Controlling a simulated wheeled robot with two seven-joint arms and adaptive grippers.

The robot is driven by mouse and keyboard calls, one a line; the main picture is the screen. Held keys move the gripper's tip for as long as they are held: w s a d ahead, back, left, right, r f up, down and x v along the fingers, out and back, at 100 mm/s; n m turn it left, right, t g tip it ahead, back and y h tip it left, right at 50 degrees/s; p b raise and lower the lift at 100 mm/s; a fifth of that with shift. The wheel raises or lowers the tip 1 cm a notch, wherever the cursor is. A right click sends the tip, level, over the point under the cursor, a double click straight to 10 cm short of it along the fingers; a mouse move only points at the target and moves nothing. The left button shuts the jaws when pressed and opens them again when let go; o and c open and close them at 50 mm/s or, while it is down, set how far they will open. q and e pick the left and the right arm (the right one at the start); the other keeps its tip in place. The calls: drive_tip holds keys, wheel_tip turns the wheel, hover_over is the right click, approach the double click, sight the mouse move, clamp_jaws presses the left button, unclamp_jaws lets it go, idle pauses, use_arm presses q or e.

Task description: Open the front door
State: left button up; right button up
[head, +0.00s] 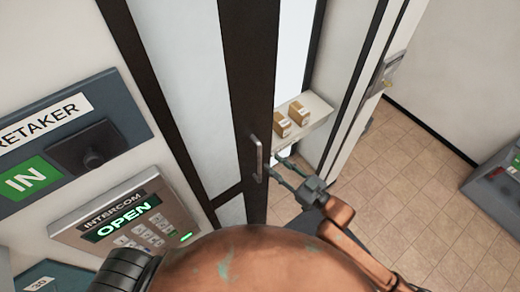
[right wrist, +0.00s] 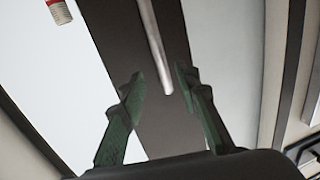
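The front door has a dark frame (head: 247,75) and pale panels, and stands in the middle of the head view. Its metal bar handle (head: 259,158) is on the dark upright. In the right wrist view the lower end of the handle (right wrist: 153,45) shows against the dark upright (right wrist: 120,50). My right gripper (head: 273,164) is open and just to the right of the handle in the head view. In the right wrist view its two green fingers (right wrist: 157,80) are apart, with the handle's end between or just beyond their tips; contact cannot be told. My left gripper is out of view.
An intercom (head: 130,222) reading OPEN and a CARETAKER panel (head: 75,135) are on the left. Small cardboard boxes (head: 299,113) stand on a pale shelf (head: 315,108) right of the handle. Tiled floor (head: 440,180) is clear at right, beside a grey unit (head: 500,190).

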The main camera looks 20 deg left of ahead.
sight(261, 155)
drive_tip(key=shift+a+r, duration=0.25)
drive_tip(key=shift+a, duration=0.25)
drive_tip(key=p+x, duration=0.2)
drive_tip(key=x, duration=0.4)
drive_tip(key=shift+w+a+f, duration=0.15)
drive_tip(key=shift+w+a, duration=0.15)
drive_tip(key=shift+a, duration=0.05)
clamp_jaws()
